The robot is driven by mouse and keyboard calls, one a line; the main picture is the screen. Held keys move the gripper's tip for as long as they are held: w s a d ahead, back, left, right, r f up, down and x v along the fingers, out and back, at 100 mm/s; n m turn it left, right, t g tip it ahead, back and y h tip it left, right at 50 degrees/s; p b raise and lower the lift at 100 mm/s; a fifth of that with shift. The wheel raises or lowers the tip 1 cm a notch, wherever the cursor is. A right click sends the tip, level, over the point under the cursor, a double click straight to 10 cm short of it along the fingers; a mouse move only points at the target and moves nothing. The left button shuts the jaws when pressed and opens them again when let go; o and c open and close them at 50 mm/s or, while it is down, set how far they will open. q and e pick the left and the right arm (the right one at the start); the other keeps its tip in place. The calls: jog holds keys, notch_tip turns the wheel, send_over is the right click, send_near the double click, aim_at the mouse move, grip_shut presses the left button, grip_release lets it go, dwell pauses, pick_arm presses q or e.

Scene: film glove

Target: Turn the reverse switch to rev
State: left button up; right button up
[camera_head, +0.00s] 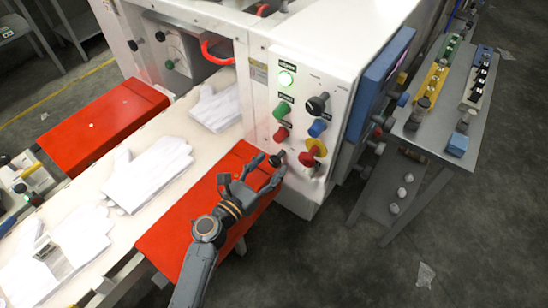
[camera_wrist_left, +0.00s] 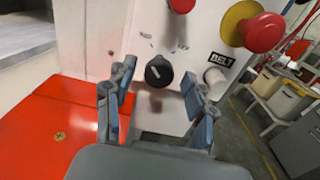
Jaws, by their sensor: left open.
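My left gripper (camera_head: 257,182) is open, in front of the lower part of the white control panel (camera_head: 342,79). A black rotary switch (camera_head: 276,160) sits low on the panel, beside the fingertips. In the left wrist view the switch (camera_wrist_left: 158,71) lies between the two open fingers of the gripper (camera_wrist_left: 158,90), slightly beyond them, with a small light mark on its face. No contact can be made out. Its label is not readable, so I cannot confirm it is the reverse switch. Another black rotary switch (camera_head: 317,103) is higher on the panel. My right gripper is not in view.
A red mushroom button on a yellow base (camera_head: 315,149) and a white button (camera_wrist_left: 215,78) by a "BELT" label are close on the right. A red button (camera_head: 281,133) is above. A red plate (camera_head: 185,232) and glove-covered conveyor (camera_head: 125,215) lie left.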

pick_arm(q)
jog(key=shift+x, duration=1.05)
jog(key=shift+w+d, duration=0.2)
jog(key=shift+w, duration=0.05)
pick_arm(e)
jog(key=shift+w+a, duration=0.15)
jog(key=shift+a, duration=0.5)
pick_arm(q)
jog(key=c, duration=1.1)
jog(key=shift+c, duration=0.2)
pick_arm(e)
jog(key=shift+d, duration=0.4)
